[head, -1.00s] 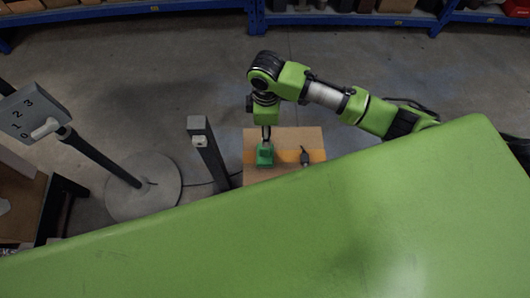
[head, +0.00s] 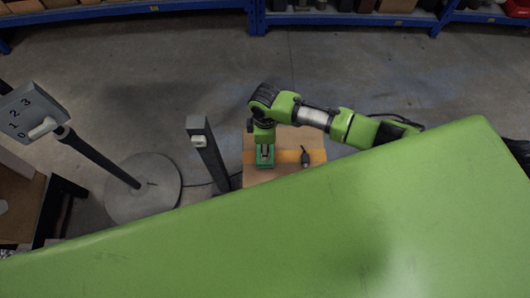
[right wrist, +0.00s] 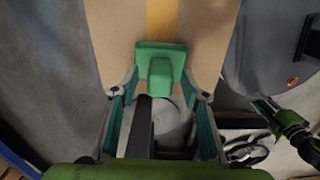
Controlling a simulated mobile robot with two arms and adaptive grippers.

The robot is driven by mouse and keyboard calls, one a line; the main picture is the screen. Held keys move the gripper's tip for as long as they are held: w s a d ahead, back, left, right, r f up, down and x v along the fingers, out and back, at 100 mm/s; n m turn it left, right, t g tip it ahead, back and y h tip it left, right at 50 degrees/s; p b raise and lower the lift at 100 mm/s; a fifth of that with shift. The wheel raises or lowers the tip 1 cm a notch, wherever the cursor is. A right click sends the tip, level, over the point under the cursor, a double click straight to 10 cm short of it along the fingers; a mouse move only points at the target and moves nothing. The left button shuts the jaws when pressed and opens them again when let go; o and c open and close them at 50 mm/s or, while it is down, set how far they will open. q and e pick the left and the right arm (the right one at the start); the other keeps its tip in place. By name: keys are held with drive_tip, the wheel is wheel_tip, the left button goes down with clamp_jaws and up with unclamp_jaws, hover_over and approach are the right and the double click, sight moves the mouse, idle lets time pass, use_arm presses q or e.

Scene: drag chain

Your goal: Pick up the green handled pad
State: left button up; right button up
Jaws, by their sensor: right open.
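The green handled pad (head: 265,161) sits on the wooden table top, over its orange stripe, in the head view. In the right wrist view the pad (right wrist: 154,57) lies just beyond the fingertips, with its raised handle pointing toward the gripper. My right gripper (head: 265,150) is directly above the pad in the head view. In the right wrist view the right gripper (right wrist: 160,92) is open, its two fingers on either side of the near end of the handle. I cannot tell whether they touch it.
A small dark tool (head: 305,158) lies on the wooden table (head: 312,140) right of the pad. A dark post (head: 209,155) stands left of the table. A numbered lever box (head: 30,112) on a round-based stand is farther left. Blue shelving (head: 350,19) runs along the back.

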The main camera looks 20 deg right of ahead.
clamp_jaws()
drive_tip(key=shift+r, duration=0.5)
wheel_tip(320, 180, up, 3)
drive_tip(key=shift+f+p, duration=0.2)
drive_tip(key=shift+p, duration=0.15)
drive_tip(key=s+r, duration=0.4)
drive_tip(key=s, duration=0.3)
drive_tip(key=s+a+r+p, duration=0.1)
drive_tip(key=s+r, duration=0.4)
drive_tip(key=s, duration=0.2)
drive_tip(key=shift+a+r, duration=0.2)
drive_tip(key=shift+a, duration=0.05)
